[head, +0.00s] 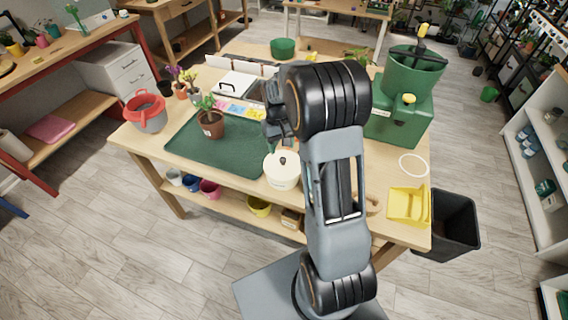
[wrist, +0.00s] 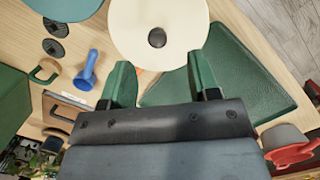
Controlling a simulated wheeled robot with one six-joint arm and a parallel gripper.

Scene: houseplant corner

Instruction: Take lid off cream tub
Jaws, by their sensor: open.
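The cream tub (head: 282,179) stands on the table at the front, by the right corner of the green mat. Its round lid (head: 272,160) is on it, with a dark knob (head: 283,160) in the middle. In the wrist view the cream lid (wrist: 185,15) fills the top centre, and its knob (wrist: 157,38) shows beyond my fingertips. My gripper (wrist: 162,77) is open and empty, its two green fingers apart and short of the knob in the picture. In the head view my arm hides most of the gripper, which is near the tub.
The green mat (head: 190,148) bears a potted plant (head: 211,122). A grey and red bucket (head: 147,112) stands at the table's left. A green box (head: 400,122) and yellow dustpan (head: 408,204) are on the right. A blue object (wrist: 88,70) lies near my left finger in the wrist view.

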